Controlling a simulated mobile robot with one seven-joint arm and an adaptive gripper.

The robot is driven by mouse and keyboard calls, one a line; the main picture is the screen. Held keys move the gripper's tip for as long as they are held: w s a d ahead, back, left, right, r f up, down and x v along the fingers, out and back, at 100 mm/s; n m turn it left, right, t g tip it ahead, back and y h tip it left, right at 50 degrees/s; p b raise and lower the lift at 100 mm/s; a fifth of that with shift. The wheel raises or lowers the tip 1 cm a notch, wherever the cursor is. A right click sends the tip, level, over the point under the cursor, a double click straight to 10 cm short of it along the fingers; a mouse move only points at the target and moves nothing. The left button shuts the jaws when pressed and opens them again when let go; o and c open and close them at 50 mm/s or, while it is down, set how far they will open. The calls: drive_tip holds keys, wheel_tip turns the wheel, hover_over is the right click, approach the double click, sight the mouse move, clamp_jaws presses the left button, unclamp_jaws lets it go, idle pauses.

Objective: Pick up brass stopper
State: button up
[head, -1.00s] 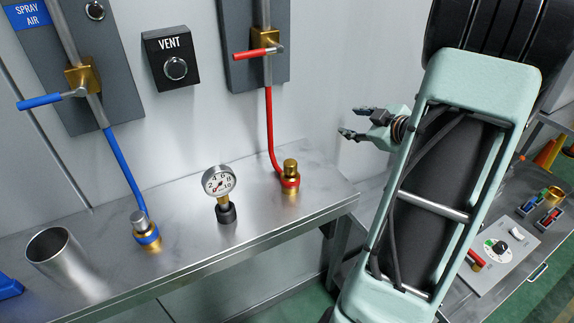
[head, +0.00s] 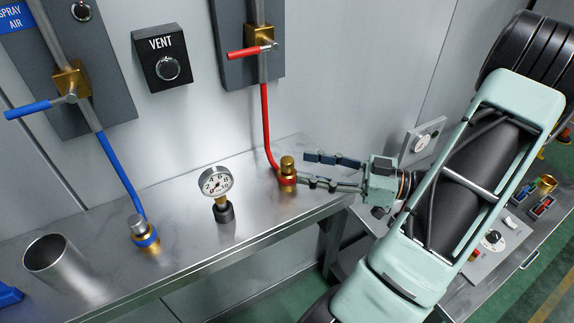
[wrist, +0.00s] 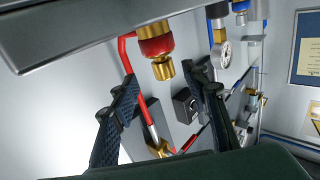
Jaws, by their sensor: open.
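The brass stopper (head: 288,163) stands upright on the red-banded brass fitting (head: 287,179) at the right end of the steel bench. In the wrist view, which shows the bench upside down, the stopper (wrist: 164,68) hangs below the red band, between the lines of the two fingers. My gripper (head: 308,167) is open and empty. It comes in from the right, with its fingertips just right of the stopper in the head view. Whether a finger touches it, I cannot tell.
A red pipe (head: 267,120) rises right behind the fitting. A pressure gauge (head: 216,184) stands to the left, then a blue-banded fitting (head: 147,236) and an open steel cup (head: 57,262). The bench (head: 245,220) is clear between gauge and stopper.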

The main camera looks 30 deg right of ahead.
sight(287, 164)
drive_tip(key=p+x, duration=0.1)
drive_tip(key=x, duration=0.4)
drive_tip(key=shift+a, duration=0.4)
clamp_jaws()
